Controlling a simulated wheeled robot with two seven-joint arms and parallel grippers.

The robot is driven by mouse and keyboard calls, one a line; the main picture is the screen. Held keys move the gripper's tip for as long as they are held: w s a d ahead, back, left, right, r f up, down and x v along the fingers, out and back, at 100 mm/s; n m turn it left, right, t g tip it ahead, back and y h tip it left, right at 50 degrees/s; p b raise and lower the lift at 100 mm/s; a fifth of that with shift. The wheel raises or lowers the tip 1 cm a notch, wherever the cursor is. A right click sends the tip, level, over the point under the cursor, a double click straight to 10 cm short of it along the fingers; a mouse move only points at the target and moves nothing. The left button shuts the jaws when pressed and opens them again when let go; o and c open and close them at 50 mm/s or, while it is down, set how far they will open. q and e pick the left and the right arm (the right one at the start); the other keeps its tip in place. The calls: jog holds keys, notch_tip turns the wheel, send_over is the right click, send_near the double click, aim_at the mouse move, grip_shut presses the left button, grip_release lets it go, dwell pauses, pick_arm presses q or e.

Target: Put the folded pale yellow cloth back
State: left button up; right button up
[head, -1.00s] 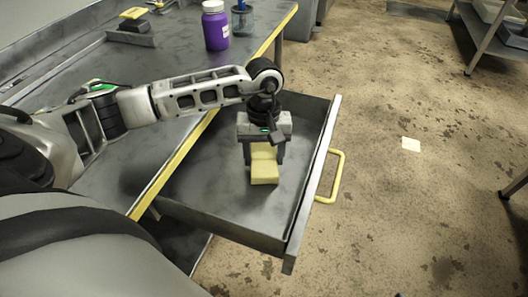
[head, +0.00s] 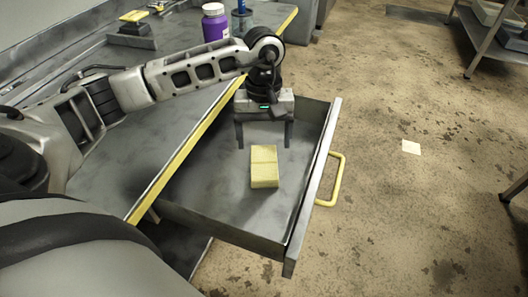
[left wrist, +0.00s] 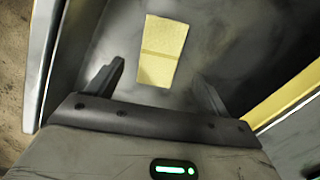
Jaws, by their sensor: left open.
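The folded pale yellow cloth (head: 264,167) lies flat on the floor of the open grey drawer (head: 222,205). It also shows in the left wrist view (left wrist: 162,50), beyond the fingers. My left gripper (head: 264,146) is open and empty, above the drawer and just behind the cloth in the head view. Its two fingers (left wrist: 157,85) are apart, and nothing is between them. The cloth is clear of both fingers. My right gripper is not in view.
The drawer has a yellow handle (head: 337,180) on its front. The floor to the right is mostly clear.

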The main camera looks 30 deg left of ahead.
aim_at(264, 162)
pick_arm(q)
notch_tip(264, 162, up, 6)
jog(key=shift+w+a, duration=0.2)
jog(key=shift+w, duration=0.1)
jog(key=f, duration=0.4)
jog(key=s+f, duration=0.1)
jog(key=f, duration=0.2)
jog(key=d+f, duration=0.1)
jog(key=f, duration=0.3)
jog(key=shift+s+f, duration=0.15)
jog(key=shift+f, duration=0.2)
notch_tip(264, 162, up, 2)
jog(key=shift+r, duration=0.15)
jog(key=shift+d+r, duration=0.1)
jog(key=shift+r, duration=0.4)
jog(key=shift+f, duration=0.1)
